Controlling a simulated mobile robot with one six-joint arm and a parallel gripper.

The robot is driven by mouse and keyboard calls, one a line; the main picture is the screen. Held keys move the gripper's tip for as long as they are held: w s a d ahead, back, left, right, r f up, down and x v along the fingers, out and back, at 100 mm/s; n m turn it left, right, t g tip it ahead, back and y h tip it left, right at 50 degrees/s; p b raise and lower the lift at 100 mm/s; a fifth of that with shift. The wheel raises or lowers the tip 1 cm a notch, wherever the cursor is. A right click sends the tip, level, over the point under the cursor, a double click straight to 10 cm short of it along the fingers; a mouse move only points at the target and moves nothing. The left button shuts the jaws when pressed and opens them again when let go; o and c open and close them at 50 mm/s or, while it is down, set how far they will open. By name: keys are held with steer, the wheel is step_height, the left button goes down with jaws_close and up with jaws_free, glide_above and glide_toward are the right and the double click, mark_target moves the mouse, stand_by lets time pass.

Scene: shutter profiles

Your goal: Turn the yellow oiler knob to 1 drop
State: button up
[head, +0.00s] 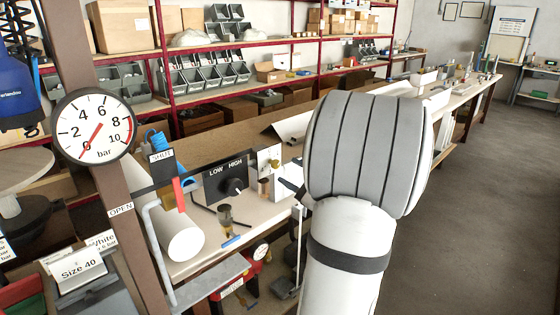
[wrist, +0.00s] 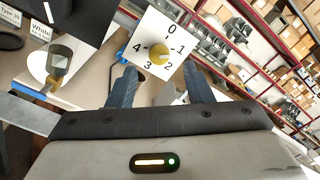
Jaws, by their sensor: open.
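The yellow oiler knob (wrist: 159,53) sits at the middle of a white square dial plate (wrist: 146,30) marked 0 to 4 in the wrist view. A pale mark on the knob faces the right side, toward 1 and 2; I cannot tell its exact setting. My gripper (wrist: 158,70) is open, with one dark finger on each side of the knob's lower area. Nothing is between the fingers, and they appear apart from the knob. In the head view, my arm hides most of the gripper, and a white plate (head: 268,160) shows edge-on beside it.
A black LOW/HIGH panel (head: 226,180) with a knob stands left of the white plate. A brass-coloured fitting (head: 225,214) stands on the bench in front of it. A pressure gauge (head: 94,127) and a white roll (head: 178,232) are further left. Shelves with bins line the back.

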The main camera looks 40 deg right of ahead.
mark_target(278, 165)
steer(key=w, duration=0.3)
steer(key=w+p, duration=0.1)
steer(key=w, duration=0.1)
steer(key=shift+a, duration=0.25)
steer(key=c, duration=1)
steer(key=shift+f+m+b, duration=0.2)
steer(key=shift+m+b, duration=0.1)
steer(key=shift+b, duration=0.25)
steer(key=shift+r+m+b, duration=0.15)
steer(key=shift+m+b, duration=0.25)
steer(key=shift+m, duration=0.1)
steer(key=o, duration=1)
